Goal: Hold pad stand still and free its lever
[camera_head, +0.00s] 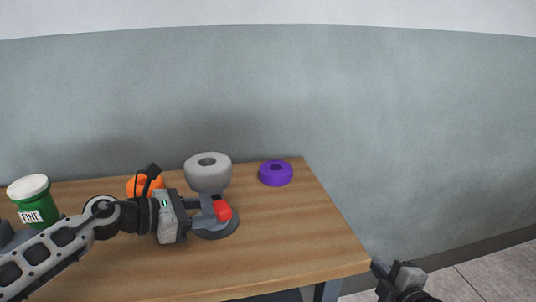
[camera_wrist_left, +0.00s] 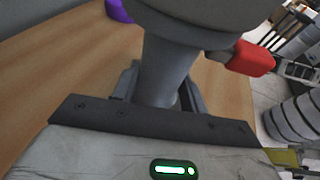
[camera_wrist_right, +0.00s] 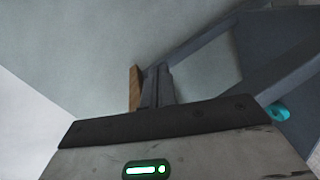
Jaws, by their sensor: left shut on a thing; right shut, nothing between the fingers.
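The pad stand has a round dark base (camera_head: 216,228), a grey post (camera_wrist_left: 166,72) and a grey ring-shaped pad (camera_head: 208,172) on top. Its red lever (camera_head: 222,210) sticks out from the post; it also shows in the left wrist view (camera_wrist_left: 252,58). My left gripper (camera_head: 204,213) is shut on the post, below the pad, with the stand upright on the table. The post's far side is hidden. My right gripper (camera_head: 400,276) is shut and empty, off the table's right edge and apart from the stand; its closed fingers show in the right wrist view (camera_wrist_right: 158,86).
The wooden table (camera_head: 290,250) has a purple ring (camera_head: 276,173) right of the stand. An orange thing (camera_head: 140,185) is partly hidden behind my left arm. A green can (camera_head: 34,200) marked "FINE" stands at left. The table's front right is clear.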

